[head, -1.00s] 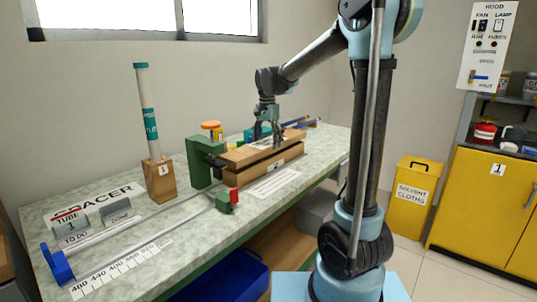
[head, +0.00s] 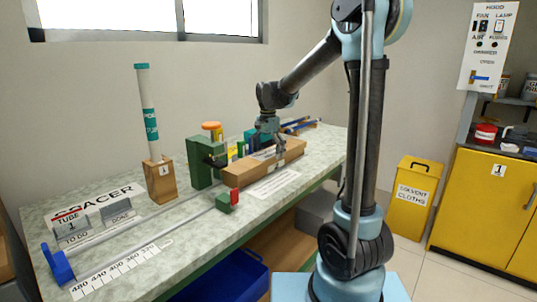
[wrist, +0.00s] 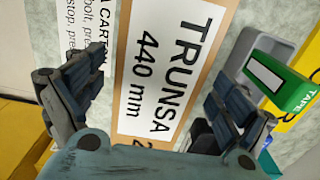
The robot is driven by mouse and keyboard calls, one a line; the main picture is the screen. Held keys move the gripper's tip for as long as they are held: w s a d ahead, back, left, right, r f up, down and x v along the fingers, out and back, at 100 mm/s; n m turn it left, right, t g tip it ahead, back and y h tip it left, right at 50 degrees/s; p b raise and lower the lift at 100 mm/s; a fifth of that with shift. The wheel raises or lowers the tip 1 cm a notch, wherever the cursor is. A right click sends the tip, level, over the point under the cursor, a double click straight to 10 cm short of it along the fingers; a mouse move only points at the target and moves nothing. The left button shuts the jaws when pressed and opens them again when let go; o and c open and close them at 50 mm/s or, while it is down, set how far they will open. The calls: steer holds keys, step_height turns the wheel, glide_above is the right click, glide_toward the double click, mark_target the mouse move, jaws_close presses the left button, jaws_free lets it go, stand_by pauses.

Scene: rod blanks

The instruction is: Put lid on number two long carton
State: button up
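The long carton (head: 262,178) lies on the bench with its brown lid (head: 290,150) on top, and I see no clear gap between them in the head view. In the wrist view the lid (wrist: 125,40) fills the middle, with a white label reading TRUNSA 440 mm and a partly cut-off 2. My gripper (head: 270,140) is just above the lid, pointing down. In the wrist view my gripper (wrist: 155,82) is open, its dark fingers spread on either side of the lid. The lid's far end and the carton's back side are hidden.
A green stop block (head: 201,163) stands at the carton's left end. A numbered wooden holder with a tube (head: 160,180) stands farther left. A green tape box (wrist: 280,80) and grey tray (wrist: 250,55) lie close beside my right fingers. The bench front is mostly clear.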

mark_target(268, 153)
stand_by(0.3)
step_height(268, 153, up, 11)
steer(key=s+d+n, duration=0.2)
steer(key=s+d, duration=0.5)
steer(key=s+d+f+n, duration=0.2)
steer(key=s+d+f, duration=0.3)
steer(key=s, duration=0.3)
steer(key=s+d+f+n+t, duration=0.1)
steer(key=s+d+f+n, duration=0.1)
steer(key=s+d+f, duration=0.3)
steer(key=s+d+f+n+t, duration=0.1)
steer(key=s+d+f, duration=0.4)
steer(key=s+f, duration=0.5)
steer(key=shift+s+f+n, duration=0.25)
steer(key=shift+s+n, duration=0.15)
steer(key=shift+s, duration=0.25)
